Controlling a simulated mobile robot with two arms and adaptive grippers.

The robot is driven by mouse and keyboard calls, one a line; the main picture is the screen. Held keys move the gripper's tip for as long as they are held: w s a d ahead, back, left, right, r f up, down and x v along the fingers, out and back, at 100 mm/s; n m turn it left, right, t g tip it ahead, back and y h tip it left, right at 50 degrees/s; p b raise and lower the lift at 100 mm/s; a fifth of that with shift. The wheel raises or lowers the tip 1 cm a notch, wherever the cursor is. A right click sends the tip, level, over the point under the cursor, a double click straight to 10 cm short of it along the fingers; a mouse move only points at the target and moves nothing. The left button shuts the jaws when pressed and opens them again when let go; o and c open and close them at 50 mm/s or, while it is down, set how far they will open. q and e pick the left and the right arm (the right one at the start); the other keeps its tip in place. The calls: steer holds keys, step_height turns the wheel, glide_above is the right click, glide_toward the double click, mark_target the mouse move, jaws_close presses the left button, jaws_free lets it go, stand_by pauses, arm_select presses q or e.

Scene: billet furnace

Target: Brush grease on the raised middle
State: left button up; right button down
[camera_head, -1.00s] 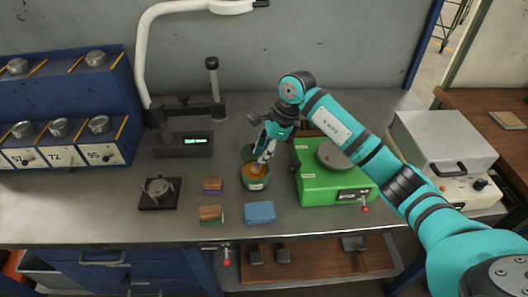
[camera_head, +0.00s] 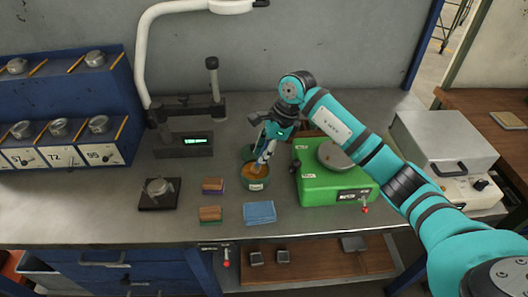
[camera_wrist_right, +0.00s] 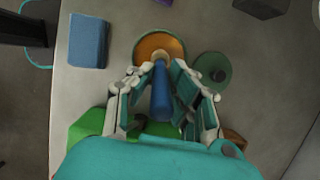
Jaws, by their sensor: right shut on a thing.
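A round tin (camera_head: 255,184) of orange-brown grease stands open on the grey bench; it also shows in the wrist view (camera_wrist_right: 175,37). My right gripper (camera_head: 266,150) is above the tin, shut on a brush with a blue handle (camera_wrist_right: 161,92). The brush's lower end is at the grease, its bristles mostly hidden; I cannot tell how deep it reaches. A round metal part (camera_head: 158,187) sits on a small black plate (camera_head: 148,206) to the left; it may carry the raised middle, too small to tell. My left gripper is not in view.
A green machine (camera_head: 325,190) with a grey disc stands right of the tin. A dark green lid (camera_wrist_right: 213,68) lies beside the tin. A blue cloth (camera_head: 260,212) and two brown-topped blocks (camera_head: 212,186) lie nearby. A gauge stand (camera_head: 183,140) is behind the black plate.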

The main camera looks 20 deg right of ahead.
steer(key=shift+s, duration=0.1)
steer(key=shift+r+p, duration=0.6)
steer(key=shift+r, duration=0.3)
steer(key=shift+r+p, duration=1.15)
steer(key=shift+r, duration=1.4)
steer(key=s+f+n+g+h+b, duration=0.2)
steer(key=s+n+g, duration=0.3)
steer(key=s+n, duration=1.5)
steer(key=shift+s+a+n+h, duration=0.3)
steer(key=shift+n+h, duration=0.3)
steer(key=shift+h, duration=0.3)
